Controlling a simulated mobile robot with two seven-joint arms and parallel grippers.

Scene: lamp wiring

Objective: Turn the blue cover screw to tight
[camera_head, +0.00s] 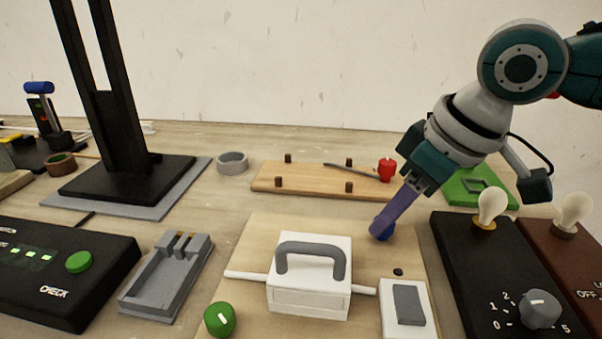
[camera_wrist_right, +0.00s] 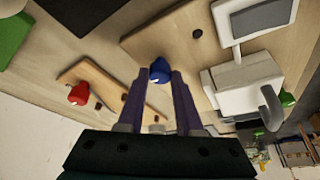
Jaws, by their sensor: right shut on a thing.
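The blue cover screw (camera_head: 381,229) stands on the light wooden board, to the right of the white box with a grey handle (camera_head: 310,262). My right gripper (camera_head: 385,222) reaches down from the upper right, with its purple fingers at the screw. In the right wrist view the blue screw (camera_wrist_right: 159,71) sits between the fingertips (camera_wrist_right: 160,80), and the fingers are shut on it. In the head view the fingers hide part of the screw. Whether it is tight cannot be told. My left gripper is in neither view.
A green knob (camera_head: 220,319) and a white switch plate (camera_head: 404,308) are on the same board. A red knob (camera_head: 387,169) stands on a plank behind. A black dial box with a bulb (camera_head: 491,207) is close on the right. A grey tray (camera_head: 167,278) lies left.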

